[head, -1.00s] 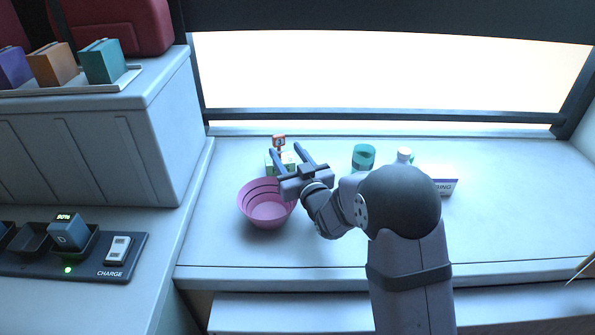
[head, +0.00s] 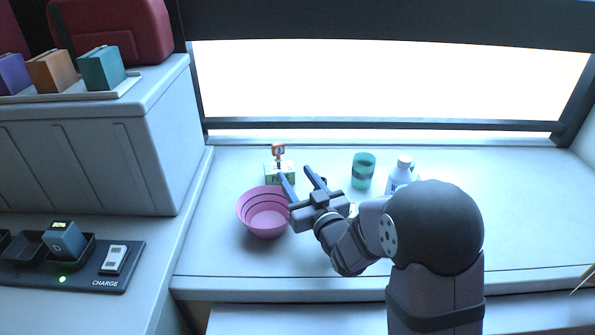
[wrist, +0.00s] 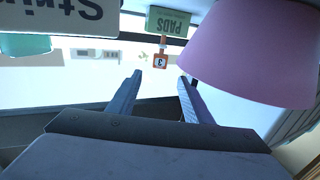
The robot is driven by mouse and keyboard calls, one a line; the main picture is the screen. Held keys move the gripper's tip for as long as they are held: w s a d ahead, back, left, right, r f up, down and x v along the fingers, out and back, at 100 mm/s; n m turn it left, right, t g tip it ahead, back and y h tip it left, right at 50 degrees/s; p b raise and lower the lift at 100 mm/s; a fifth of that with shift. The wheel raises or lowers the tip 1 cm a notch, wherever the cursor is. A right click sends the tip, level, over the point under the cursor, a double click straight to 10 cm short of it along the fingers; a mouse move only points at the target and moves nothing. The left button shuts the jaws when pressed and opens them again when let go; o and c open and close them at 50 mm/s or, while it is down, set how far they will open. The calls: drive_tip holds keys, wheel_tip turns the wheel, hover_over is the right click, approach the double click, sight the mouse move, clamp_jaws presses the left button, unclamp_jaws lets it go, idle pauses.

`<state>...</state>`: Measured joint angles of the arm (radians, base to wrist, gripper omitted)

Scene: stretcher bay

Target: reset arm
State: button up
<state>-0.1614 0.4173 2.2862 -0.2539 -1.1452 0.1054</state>
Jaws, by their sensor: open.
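My gripper (head: 298,177) is open and empty, above the counter (head: 220,257) just right of the pink bowl (head: 265,212). In the wrist view my gripper's two fingers (wrist: 160,82) are spread with nothing between them. The bowl also shows at the upper right of the wrist view (wrist: 255,50).
Behind the bowl is a green pads box (head: 280,172) with a small orange-red item (head: 278,152) above it. A teal cup (head: 363,170) and a white bottle (head: 400,175) stand to the right. At left is a charging dock (head: 65,250). The counter's front left is clear.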

drive_tip(key=s+d+m+g+h+p, duration=0.1)
drive_tip(key=s+d+g+p, duration=0.1)
drive_tip(key=s+d+g+h+p, duration=0.2)
drive_tip(key=s+d, duration=0.1)
drive_tip(key=s+d+f+m+g+h+p, duration=0.1)
drive_tip(key=s+d+g+h+p, duration=0.1)
drive_tip(key=d+p, duration=0.1)
drive_tip(key=shift+s+d+f+m, duration=0.1)
drive_tip(key=shift+s+d+m, duration=0.05)
drive_tip(key=shift+d+m, duration=0.15)
drive_tip(key=s+d+g+p, duration=0.1)
drive_tip(key=s, duration=0.2)
drive_tip(key=s+d+f+g+h, duration=0.1)
drive_tip(key=s+g, duration=0.1)
drive_tip(key=s, duration=0.2)
drive_tip(key=s+d+f+m+g+p, duration=0.1)
drive_tip(key=s+d+g, duration=0.1)
drive_tip(key=s, duration=0.1)
drive_tip(key=shift+s+f+h+p, duration=0.15)
drive_tip(key=shift+f+h+p, duration=0.05)
drive_tip(key=shift+h+p, duration=0.1)
drive_tip(key=s+d+m+g+p, duration=0.1)
drive_tip(key=s+g, duration=0.4)
drive_tip(key=s, duration=0.9)
drive_tip(key=shift+s+d+g+p, duration=0.3)
drive_tip(key=shift+d+p, duration=0.2)
drive_tip(key=shift+p, duration=0.15)
